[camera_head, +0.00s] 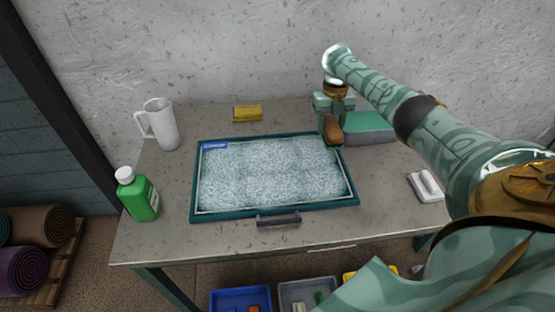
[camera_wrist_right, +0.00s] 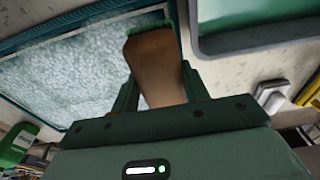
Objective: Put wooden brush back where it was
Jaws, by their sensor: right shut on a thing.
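The wooden brush (camera_head: 333,131) is brown and is held between the fingers of my right gripper (camera_head: 332,143). It hangs over the back right corner of the framed rug tray (camera_head: 357,185). In the right wrist view the brush (camera_wrist_right: 154,62) fills the space between the green fingers of the gripper (camera_wrist_right: 158,80), above the rug's edge. I cannot tell whether the brush touches the tray frame. My left gripper is not in view.
A green-grey tray (camera_head: 370,137) sits right of the brush. A yellow sponge (camera_head: 247,113), a white pitcher (camera_head: 160,124) and a green bottle (camera_head: 139,195) stand around the rug. Bins (camera_head: 241,299) sit below the table front.

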